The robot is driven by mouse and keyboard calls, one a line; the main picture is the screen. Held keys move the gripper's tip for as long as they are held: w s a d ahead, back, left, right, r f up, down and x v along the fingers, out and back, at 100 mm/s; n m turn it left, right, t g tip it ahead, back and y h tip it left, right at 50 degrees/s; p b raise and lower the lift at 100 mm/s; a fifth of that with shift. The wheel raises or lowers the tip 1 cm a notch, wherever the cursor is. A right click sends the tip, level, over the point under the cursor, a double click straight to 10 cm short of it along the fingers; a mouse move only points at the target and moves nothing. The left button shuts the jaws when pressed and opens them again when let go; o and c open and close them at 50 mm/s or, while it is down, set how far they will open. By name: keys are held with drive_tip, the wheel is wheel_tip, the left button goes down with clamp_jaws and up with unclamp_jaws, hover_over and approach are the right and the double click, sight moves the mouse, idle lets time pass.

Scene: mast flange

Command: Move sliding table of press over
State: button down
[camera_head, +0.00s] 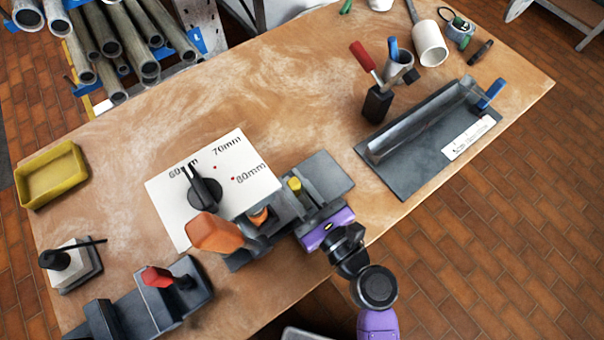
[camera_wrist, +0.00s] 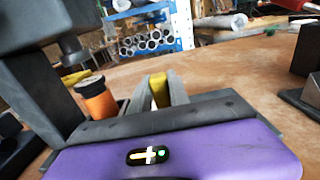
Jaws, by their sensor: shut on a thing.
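The press (camera_head: 250,248) is dark grey with a large orange handle (camera_head: 214,233), near the front middle of the bench. Its sliding table (camera_head: 328,172) looks like the flat grey plate at its right. A small yellow handle (camera_head: 295,183) stands at the plate's left side. My purple-bodied gripper (camera_head: 299,192) reaches in from the front right. In the wrist view its two grey fingers (camera_wrist: 161,90) are closed around the yellow handle (camera_wrist: 159,88). An orange cylinder with a dark cap (camera_wrist: 97,100) stands just left of the fingers. The handle's foot is hidden.
A white dial board (camera_head: 240,165) marked in millimetres lies behind the press. A dark tray (camera_head: 400,175) is to the right, a yellow bin (camera_head: 50,175) far left. Red-handled tooling (camera_head: 160,285) stands front left. Bare bench lies behind the board. Pipes are racked beyond.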

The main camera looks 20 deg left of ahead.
drive_tip(key=shift+s+a, duration=0.2)
drive_tip(key=c, duration=1.2)
unclamp_jaws()
drive_tip(key=shift+c, duration=0.2)
drive_tip(key=shift+d, duration=0.1)
drive_tip(key=shift+s+d, duration=0.1)
drive_tip(key=shift+d, duration=0.1)
drive_tip(key=b+v, duration=0.1)
drive_tip(key=v, duration=0.6)
drive_tip(key=shift+s, duration=0.15)
drive_tip(key=shift+d, duration=0.1)
